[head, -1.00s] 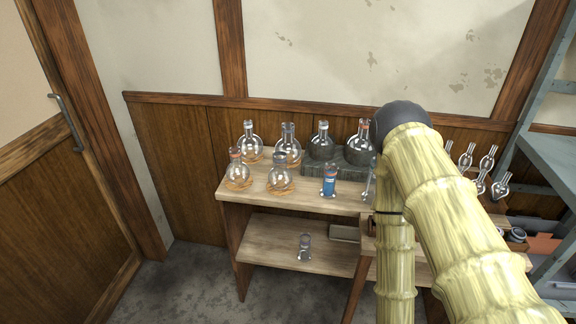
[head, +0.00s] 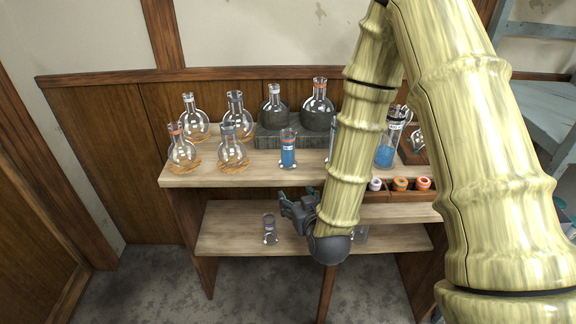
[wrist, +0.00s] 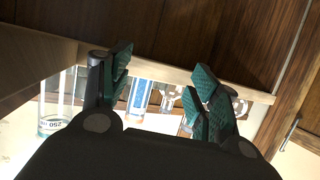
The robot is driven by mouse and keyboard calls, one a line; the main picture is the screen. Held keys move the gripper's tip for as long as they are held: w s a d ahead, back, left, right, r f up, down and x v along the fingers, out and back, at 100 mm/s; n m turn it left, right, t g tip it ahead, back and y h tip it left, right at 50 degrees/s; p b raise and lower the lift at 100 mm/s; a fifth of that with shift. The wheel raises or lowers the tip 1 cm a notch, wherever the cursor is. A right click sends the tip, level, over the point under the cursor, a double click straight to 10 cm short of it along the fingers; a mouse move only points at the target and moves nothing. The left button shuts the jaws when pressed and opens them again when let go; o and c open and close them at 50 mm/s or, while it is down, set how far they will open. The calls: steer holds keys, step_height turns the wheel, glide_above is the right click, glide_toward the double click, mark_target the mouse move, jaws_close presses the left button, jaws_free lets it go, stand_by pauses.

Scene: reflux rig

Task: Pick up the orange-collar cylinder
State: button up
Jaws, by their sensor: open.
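A slim glass cylinder with blue liquid (head: 288,152) stands upright on the upper shelf; a faint reddish tint shows near its top, but I cannot tell whether this is an orange collar. A larger cylinder with blue liquid (head: 386,150) stands right of my arm. A small clear cylinder (head: 270,230) stands on the lower shelf; its collar looks greyish. Another glass is mostly hidden behind my arm. My gripper (head: 297,198) is open and empty, just below the upper shelf's front edge. In the wrist view a blue-filled cylinder (wrist: 139,95) shows beyond the open fingers (wrist: 163,75).
Round flasks on cork rings (head: 183,155) fill the upper shelf's left, with two dark flasks (head: 317,112) on a block behind. Coloured ring pieces (head: 400,184) sit in a wooden tray at right. The lower shelf (head: 225,235) is bare at its left.

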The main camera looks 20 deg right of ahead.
mark_target(290, 144)
steer(key=w+r+t, duration=0.1)
steer(key=w+r, duration=0.2)
steer(key=w+r+t+b, duration=0.1)
steer(key=w+r, duration=0.2)
steer(key=w+d+r+t+h, duration=0.1)
steer(key=w+r+t, duration=0.1)
steer(key=w+r, duration=0.1)
steer(key=shift+r+b, duration=0.4)
steer(key=shift+r, duration=0.2)
steer(key=shift+w+d, duration=0.2)
steer(key=shift+w, duration=1.1)
steer(key=shift+w+d, duration=0.15)
steer(key=shift+w, duration=1.15)
jaws_close()
